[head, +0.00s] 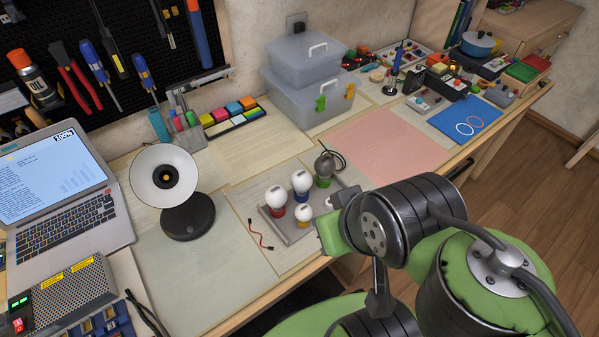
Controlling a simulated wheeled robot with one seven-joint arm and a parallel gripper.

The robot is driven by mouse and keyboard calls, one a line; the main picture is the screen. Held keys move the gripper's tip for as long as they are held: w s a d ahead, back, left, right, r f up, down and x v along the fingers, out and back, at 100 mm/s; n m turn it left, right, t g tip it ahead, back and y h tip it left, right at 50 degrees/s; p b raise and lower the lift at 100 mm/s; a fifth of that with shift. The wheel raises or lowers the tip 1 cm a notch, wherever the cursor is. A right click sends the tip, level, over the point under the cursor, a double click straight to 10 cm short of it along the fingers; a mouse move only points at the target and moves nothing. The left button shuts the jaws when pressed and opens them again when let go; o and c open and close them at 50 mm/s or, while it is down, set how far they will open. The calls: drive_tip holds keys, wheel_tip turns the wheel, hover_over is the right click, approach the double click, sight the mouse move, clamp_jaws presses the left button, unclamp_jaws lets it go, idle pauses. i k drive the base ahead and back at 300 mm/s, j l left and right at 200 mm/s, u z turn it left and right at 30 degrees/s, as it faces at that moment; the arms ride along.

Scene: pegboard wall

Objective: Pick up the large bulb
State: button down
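Several bulbs stand upright on a grey holder (294,232) near the table's front edge. One has a white globe and a red base (276,198). Another white bulb with a blue base (301,183) stands to its right. A smaller white bulb with a yellow base (303,214) is in front. A dark grey bulb with a green base (324,167) stands at the back right. The white globes with red and blue bases look larger than the yellow-based one. My arm covers the holder's right side. My gripper's fingers cannot be made out.
A lamp with a white shade (166,178) stands left of the holder, and a red wire (260,236) lies beside it. A laptop (58,190) is at far left. Stacked clear boxes (305,85) stand behind. A pink mat (390,140) is clear at right.

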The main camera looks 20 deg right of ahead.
sight(301, 180)
drive_tip(key=l+u, duration=0.35)
drive_tip(key=l, duration=0.15)
drive_tip(key=k+l+u, duration=0.15)
drive_tip(key=l+u, duration=0.15)
drive_tip(key=l, duration=0.15)
drive_tip(key=k+l+u, duration=0.15)
drive_tip(key=l+u, duration=0.2)
drive_tip(key=k+l+u, duration=0.35)
drive_tip(key=l, duration=0.15)
drive_tip(key=k+l+u, duration=0.15)
drive_tip(key=l+u, duration=0.15)
drive_tip(key=k+l+u, duration=0.35)
drive_tip(key=i+l, duration=0.05)
